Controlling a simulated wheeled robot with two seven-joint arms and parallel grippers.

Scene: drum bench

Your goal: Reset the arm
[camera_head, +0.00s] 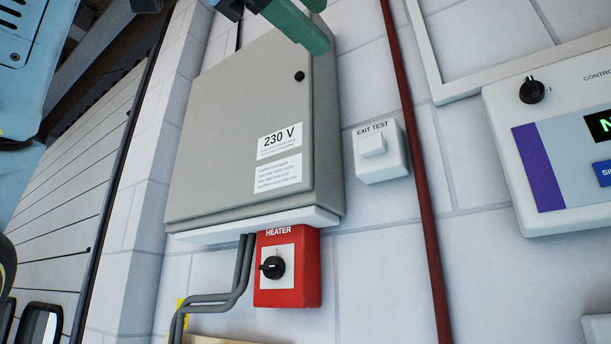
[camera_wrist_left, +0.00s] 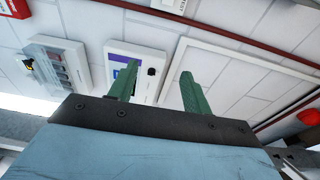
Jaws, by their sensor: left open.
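My left gripper (camera_head: 312,24) shows at the top of the head view, with green fingers in front of the upper edge of the grey cabinet. In the left wrist view its two green fingers (camera_wrist_left: 159,72) stand apart with nothing between them. The left arm shows in part at the left edge of the head view. My right gripper is in neither view.
The wall bears a grey 230 V cabinet (camera_head: 235,125), a red heater switch (camera_head: 302,285), an exit test button box (camera_head: 380,165), a red pipe (camera_head: 412,140) and a control panel (camera_head: 500,115). A panel with buttons (camera_wrist_left: 60,62) shows in the wrist view.

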